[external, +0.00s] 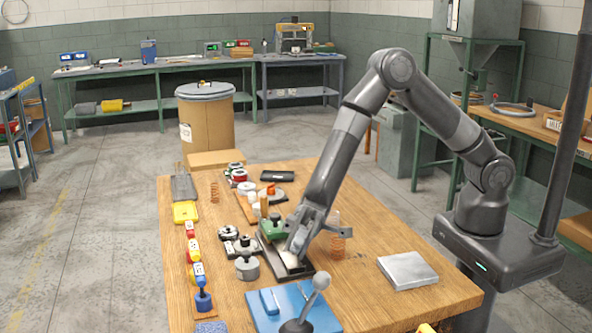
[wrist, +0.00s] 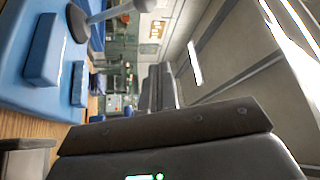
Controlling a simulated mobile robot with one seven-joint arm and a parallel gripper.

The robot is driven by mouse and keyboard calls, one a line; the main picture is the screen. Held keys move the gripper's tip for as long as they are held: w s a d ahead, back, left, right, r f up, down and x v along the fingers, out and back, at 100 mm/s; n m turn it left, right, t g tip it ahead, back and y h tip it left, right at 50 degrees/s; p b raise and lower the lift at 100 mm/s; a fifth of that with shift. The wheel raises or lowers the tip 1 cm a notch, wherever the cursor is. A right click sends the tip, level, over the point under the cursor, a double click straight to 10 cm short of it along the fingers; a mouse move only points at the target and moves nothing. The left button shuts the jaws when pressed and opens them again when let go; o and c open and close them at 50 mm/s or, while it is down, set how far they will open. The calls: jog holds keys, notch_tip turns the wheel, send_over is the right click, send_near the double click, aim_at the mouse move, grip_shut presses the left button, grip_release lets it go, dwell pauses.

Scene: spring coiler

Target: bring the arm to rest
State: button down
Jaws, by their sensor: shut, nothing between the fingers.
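My arm reaches from its base at the right over the wooden table (external: 355,306), bent at a high elbow. My gripper (external: 299,246) points down and is low over the table, at a black fixture (external: 267,257) with a green block (external: 272,230). It is shut and holds nothing. Whether the fingertips touch the fixture cannot be told. The wrist view is turned sideways and looks back along my own arm and base; the fingertips cannot be made out there.
A blue plate (external: 262,322) with a grey ball-ended lever (external: 310,304) stands at the front; it also shows in the wrist view (wrist: 20,60). Copper springs (external: 338,240) and small devices (external: 247,265) stand close by. A grey slab (external: 408,270) lies right, with bare wood around it.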

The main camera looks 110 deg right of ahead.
jog(key=shift+s+a+r, duration=0.2)
jog(key=shift+s+r, duration=0.1)
jog(key=s+a+r+n+g+h, duration=0.1)
jog(key=s+r+n+g+h, duration=0.25)
jog(key=s, duration=0.65)
jog(key=s+a+r+n+g+h, duration=0.1)
jog(key=s+r+g+h, duration=0.35)
jog(key=s, duration=0.65)
jog(key=s+d+r+m+t+h, duration=0.1)
jog(key=s+d+r+t+h, duration=0.1)
jog(key=s+d+h, duration=0.3)
jog(key=s+d+r+m+t+h, duration=0.2)
jog(key=s+d+h, duration=0.3)
jog(key=s+d, duration=0.7)
jog(key=shift+d+r, duration=0.15)
jog(key=shift+r, duration=0.3)
jog(key=c, duration=2.2)
grip_release()
jog(key=shift+s, duration=0.1)
